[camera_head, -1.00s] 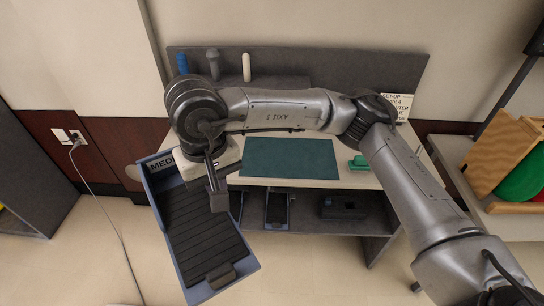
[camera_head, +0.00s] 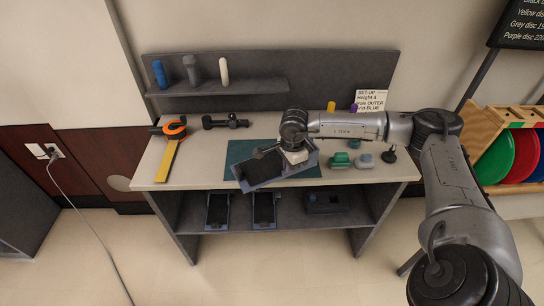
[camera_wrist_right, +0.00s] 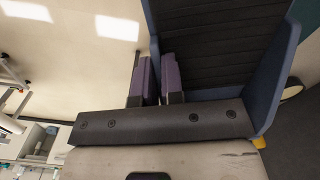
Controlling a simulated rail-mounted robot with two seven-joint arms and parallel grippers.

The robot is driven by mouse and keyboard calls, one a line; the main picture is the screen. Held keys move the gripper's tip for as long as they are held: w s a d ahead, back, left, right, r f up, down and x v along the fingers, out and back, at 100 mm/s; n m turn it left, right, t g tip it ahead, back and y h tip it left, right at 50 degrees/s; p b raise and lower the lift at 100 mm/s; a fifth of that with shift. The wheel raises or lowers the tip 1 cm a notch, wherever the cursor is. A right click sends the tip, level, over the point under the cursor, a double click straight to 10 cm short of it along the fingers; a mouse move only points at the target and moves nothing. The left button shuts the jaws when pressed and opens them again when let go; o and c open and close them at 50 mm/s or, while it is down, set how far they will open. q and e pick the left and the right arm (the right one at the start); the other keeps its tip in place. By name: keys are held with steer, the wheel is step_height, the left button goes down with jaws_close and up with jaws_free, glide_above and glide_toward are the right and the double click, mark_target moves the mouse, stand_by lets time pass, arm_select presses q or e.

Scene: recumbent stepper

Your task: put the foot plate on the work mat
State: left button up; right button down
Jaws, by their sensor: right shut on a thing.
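The foot plate (camera_head: 262,172) is a dark ribbed tray with blue-grey side walls. My right gripper (camera_head: 266,152) is shut on it. In the head view the plate is tilted and overlaps the teal work mat (camera_head: 235,151) and the bench's front edge; I cannot tell whether it touches the mat. In the right wrist view the plate's ribbed surface (camera_wrist_right: 220,45) fills the upper right, beside the purple-padded gripper fingers (camera_wrist_right: 157,80). Much of the mat is hidden behind the plate and my wrist. My left gripper is not in view.
Two similar plates (camera_head: 217,210) sit on the lower shelf.

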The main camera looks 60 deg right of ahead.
mark_target(313, 149)
steer(key=s+d+m, duration=0.1)
steer(key=d, duration=0.2)
steer(key=s+d+r+m, duration=0.1)
steer(key=d, duration=0.2)
steer(key=s+d+m, duration=0.1)
steer(key=d+m, duration=0.1)
steer(key=shift+s+d+r+p, duration=0.1)
steer(key=shift+d+r+p, duration=0.25)
steer(key=shift+d, duration=0.05)
steer(key=shift+d+r+m, duration=0.15)
steer(key=shift+d+m, duration=0.25)
steer(key=shift+d, duration=0.1)
steer(key=w+f, duration=0.2)
steer(key=w, duration=0.1)
steer(key=w+f, duration=0.2)
steer(key=w, duration=0.2)
steer(key=w+a+f, duration=0.1)
steer(key=w+f, duration=0.1)
steer(key=w, duration=0.1)
steer(key=shift+w+a+b, duration=0.1)
steer(key=shift+w+b, duration=0.1)
steer(key=shift+b, duration=0.15)
steer(key=shift+w+f, duration=0.4)
steer(key=shift+w, duration=0.1)
steer(key=shift+f+b, duration=0.3)
steer(key=shift+f, duration=1.75)
